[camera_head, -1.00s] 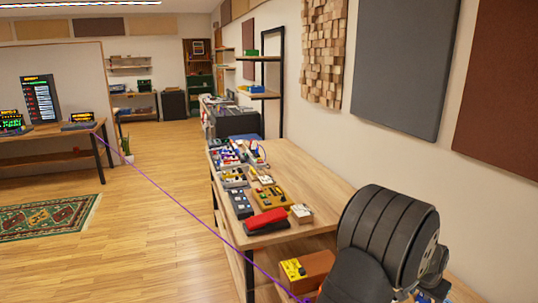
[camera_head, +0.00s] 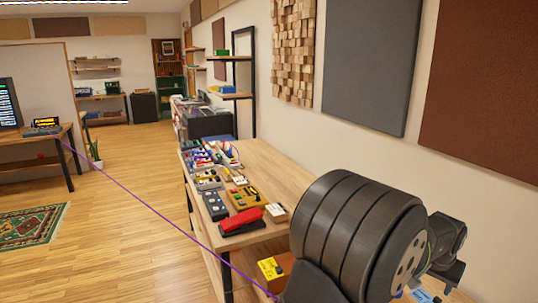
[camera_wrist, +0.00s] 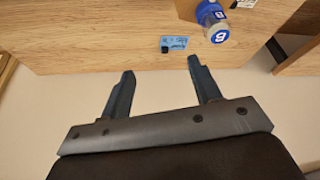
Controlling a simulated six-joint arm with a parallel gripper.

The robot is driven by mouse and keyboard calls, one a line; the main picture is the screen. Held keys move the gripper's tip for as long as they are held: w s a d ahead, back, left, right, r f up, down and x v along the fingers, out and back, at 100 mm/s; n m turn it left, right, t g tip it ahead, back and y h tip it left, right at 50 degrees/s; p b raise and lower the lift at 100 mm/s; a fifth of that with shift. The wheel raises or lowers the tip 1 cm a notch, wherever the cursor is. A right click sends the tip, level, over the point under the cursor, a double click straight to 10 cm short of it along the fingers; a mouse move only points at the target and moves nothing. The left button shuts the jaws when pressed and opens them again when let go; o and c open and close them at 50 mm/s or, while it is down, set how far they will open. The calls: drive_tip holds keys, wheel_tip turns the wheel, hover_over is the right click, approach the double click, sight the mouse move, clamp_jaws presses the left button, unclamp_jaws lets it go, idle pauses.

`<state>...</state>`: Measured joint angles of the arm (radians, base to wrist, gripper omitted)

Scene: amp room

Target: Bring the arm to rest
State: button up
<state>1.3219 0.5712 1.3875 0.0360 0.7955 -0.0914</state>
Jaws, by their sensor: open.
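My gripper (camera_wrist: 161,66) shows in the wrist view with its two dark fingers apart and nothing between them. The fingers appear clear of both. In the head view my dark arm fills the lower right, in front of the wooden bench (camera_head: 285,180). I cannot make out the fingers there.
The bench holds a red pedal (camera_head: 241,217), a yellow pedal (camera_head: 247,197) and several others. A yellow box (camera_head: 270,268) sits lower, beside my arm. A purple line crosses the picture. Wall panels (camera_head: 370,65) are at right. The wooden floor (camera_head: 130,215) at left is mostly clear.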

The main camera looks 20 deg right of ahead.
drive_tip(key=w+f, duration=0.5)
drive_tip(key=w, duration=0.5)
drive_tip(key=w+d+f, duration=0.1)
drive_tip(key=w+f, duration=0.4)
drive_tip(key=w, duration=0.6)
drive_tip(key=w+f, duration=0.6)
drive_tip(key=w, duration=0.5)
drive_tip(key=shift+d+n, duration=0.3)
drive_tip(key=shift+d, duration=0.1)
drive_tip(key=s+d+r, duration=0.1)
drive_tip(key=s+r, duration=0.4)
drive_tip(key=s, duration=0.4)
drive_tip(key=s+r, duration=0.5)
drive_tip(key=s, duration=0.4)
drive_tip(key=shift+d, duration=0.4)
